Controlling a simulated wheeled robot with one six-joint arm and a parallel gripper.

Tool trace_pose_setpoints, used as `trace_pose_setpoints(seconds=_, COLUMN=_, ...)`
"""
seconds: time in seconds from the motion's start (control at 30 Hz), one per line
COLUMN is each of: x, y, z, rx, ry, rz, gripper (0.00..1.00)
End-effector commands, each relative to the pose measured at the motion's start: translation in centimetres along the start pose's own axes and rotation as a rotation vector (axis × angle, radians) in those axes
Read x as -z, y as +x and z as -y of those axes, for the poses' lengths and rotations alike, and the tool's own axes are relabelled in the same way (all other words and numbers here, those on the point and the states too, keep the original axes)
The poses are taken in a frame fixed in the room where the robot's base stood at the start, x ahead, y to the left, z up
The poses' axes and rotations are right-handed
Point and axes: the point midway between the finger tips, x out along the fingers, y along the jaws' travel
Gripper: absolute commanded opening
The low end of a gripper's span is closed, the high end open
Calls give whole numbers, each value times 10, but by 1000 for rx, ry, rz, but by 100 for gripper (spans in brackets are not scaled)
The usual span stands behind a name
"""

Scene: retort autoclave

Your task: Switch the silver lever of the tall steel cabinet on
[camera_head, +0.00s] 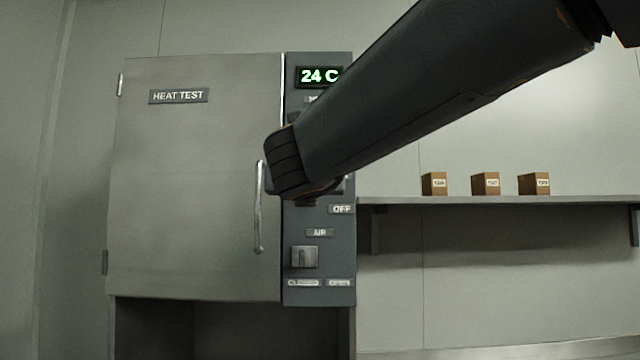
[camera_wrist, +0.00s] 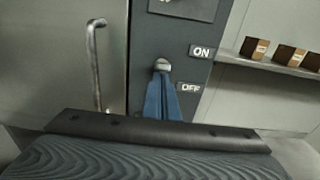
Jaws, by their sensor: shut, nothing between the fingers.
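The tall steel cabinet (camera_head: 190,200) has a closed door marked HEAT TEST and a dark control strip on its right. The silver lever (camera_wrist: 162,65) shows in the wrist view as a small rounded metal end on that strip, left of the ON label (camera_wrist: 201,52) and the OFF label (camera_wrist: 190,88). My gripper (camera_wrist: 163,76) has its blue fingers shut and empty, with the tips right at the lever's lower side. I cannot tell whether they touch. In the head view my arm hides the lever and the fingers; the OFF label (camera_head: 341,209) shows below my wrist.
A vertical door handle (camera_head: 259,207) stands just left of the strip. A square AIR knob (camera_head: 305,257) is lower on the strip, and a green 24 C display (camera_head: 319,76) is above. A wall shelf (camera_head: 480,200) at right holds 3 small brown boxes (camera_head: 485,184).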

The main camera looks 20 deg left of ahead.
Motion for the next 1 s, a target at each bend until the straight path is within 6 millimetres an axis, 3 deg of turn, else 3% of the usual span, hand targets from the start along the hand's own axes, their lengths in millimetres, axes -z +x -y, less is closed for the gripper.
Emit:
trace_pose_setpoints(seconds=0.27, x=7, y=1, z=2, rx=4, ry=0, rz=1, gripper=0)
trace_pose_setpoints(seconds=0.63, x=44, y=-3, z=9, rx=11, ry=0, rz=-1, gripper=0)
trace_pose_setpoints(seconds=1.0, x=37, y=-82, z=6, rx=6, ry=2, rz=1, gripper=0)
